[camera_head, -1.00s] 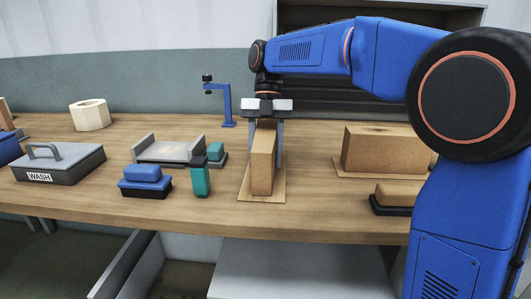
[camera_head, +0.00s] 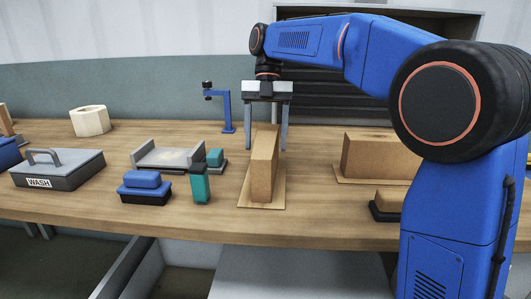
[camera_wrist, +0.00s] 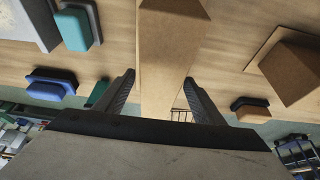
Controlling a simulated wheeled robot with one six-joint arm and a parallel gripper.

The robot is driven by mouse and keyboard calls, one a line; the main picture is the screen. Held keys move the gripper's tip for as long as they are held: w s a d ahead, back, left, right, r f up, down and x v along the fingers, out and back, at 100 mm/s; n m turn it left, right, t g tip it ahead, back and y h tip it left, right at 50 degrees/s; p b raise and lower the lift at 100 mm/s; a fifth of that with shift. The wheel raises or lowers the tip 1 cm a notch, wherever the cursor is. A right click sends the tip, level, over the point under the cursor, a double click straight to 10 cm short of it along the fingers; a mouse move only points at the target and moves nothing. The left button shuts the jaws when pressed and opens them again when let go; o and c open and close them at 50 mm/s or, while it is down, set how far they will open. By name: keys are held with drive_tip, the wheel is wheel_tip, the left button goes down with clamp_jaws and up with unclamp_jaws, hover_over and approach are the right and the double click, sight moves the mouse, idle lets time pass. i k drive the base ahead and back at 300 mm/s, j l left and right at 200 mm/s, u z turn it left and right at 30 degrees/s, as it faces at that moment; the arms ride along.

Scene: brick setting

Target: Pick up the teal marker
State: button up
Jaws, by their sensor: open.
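The teal marker (camera_head: 200,186) stands upright with a dark cap on the wooden bench, left of the upright tan brick (camera_head: 262,170). In the wrist view a dark teal piece (camera_wrist: 97,93), probably the marker, shows left of my gripper, partly hidden. My gripper (camera_head: 268,146) points down, open and empty, above and behind the brick. In the wrist view the brick (camera_wrist: 168,45) shows beyond and between the fingers (camera_wrist: 160,79). The gripper is well to the right of the marker and higher than it.
A blue-topped block (camera_head: 146,184) and a grey tray (camera_head: 168,157) lie left of the marker. A teal-topped block (camera_head: 215,156) is just behind it. The WASH box (camera_head: 60,168) is farther left. A large brown block (camera_head: 380,154) stands right. Bare bench (camera_head: 228,185) separates marker and brick.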

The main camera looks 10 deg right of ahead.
sight(199, 179)
drive_tip(key=k+j, duration=0.15)
drive_tip(key=k, duration=0.35)
drive_tip(key=k+j, duration=0.15)
drive_tip(key=k, duration=0.35)
